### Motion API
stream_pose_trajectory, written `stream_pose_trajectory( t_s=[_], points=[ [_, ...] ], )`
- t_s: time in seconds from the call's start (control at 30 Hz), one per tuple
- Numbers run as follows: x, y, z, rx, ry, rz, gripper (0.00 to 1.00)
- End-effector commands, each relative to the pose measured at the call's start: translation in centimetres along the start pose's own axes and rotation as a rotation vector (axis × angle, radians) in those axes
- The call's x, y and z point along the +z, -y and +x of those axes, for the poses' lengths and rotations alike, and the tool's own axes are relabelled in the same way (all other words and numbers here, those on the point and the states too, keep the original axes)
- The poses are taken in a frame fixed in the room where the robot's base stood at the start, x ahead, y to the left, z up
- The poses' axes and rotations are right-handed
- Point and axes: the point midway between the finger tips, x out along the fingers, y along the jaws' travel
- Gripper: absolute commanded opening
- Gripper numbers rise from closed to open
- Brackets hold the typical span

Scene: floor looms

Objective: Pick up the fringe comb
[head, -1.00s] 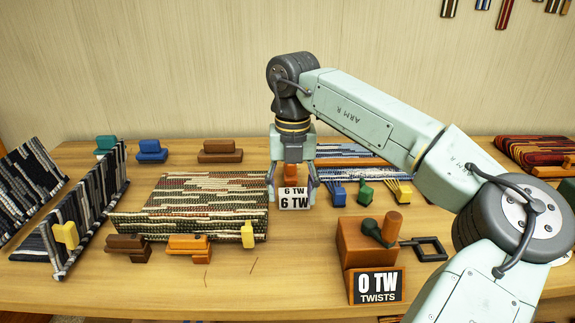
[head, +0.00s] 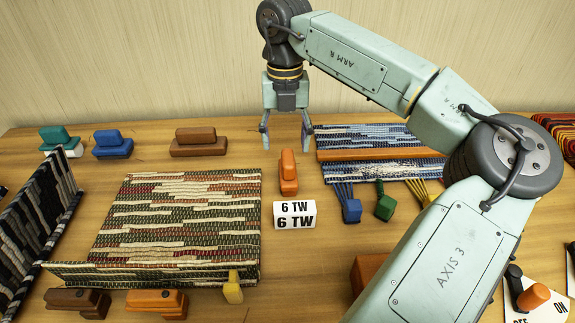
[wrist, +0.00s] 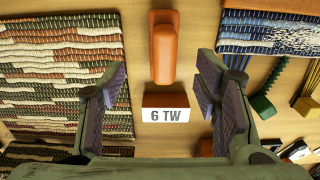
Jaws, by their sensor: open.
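My gripper (head: 286,140) is open and empty, raised above the back of the table. An orange block with a rounded top (head: 288,172) lies below it, behind a white "6 TW" sign (head: 295,214). In the wrist view the orange block (wrist: 163,48) and the sign (wrist: 166,114) show in the gap between the spread fingers (wrist: 165,85), apart from both. No comb teeth are visible on any object, so I cannot tell for certain which is the fringe comb; the orange block is the nearest piece to my gripper.
A green, cream and red woven rug (head: 110,225) lies left of the block. A blue and white rug (head: 350,130) with an orange bar (head: 380,154) and coloured weights on cords lies right. Teal, blue (head: 113,144) and brown (head: 199,142) blocks stand at the back left.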

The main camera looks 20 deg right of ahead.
Motion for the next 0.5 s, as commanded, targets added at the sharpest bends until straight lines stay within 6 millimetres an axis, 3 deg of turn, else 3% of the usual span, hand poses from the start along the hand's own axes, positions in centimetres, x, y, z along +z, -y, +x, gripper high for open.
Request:
stream_pose_trajectory(
  t_s=[0.2, 0.5],
  points=[
    [-0.1, 0.0, 3.4, 0.003, -0.002, 0.001, 0.57],
    [-0.3, 0.5, 6.8, 0.005, -0.005, -0.001, 0.57]
  ],
)
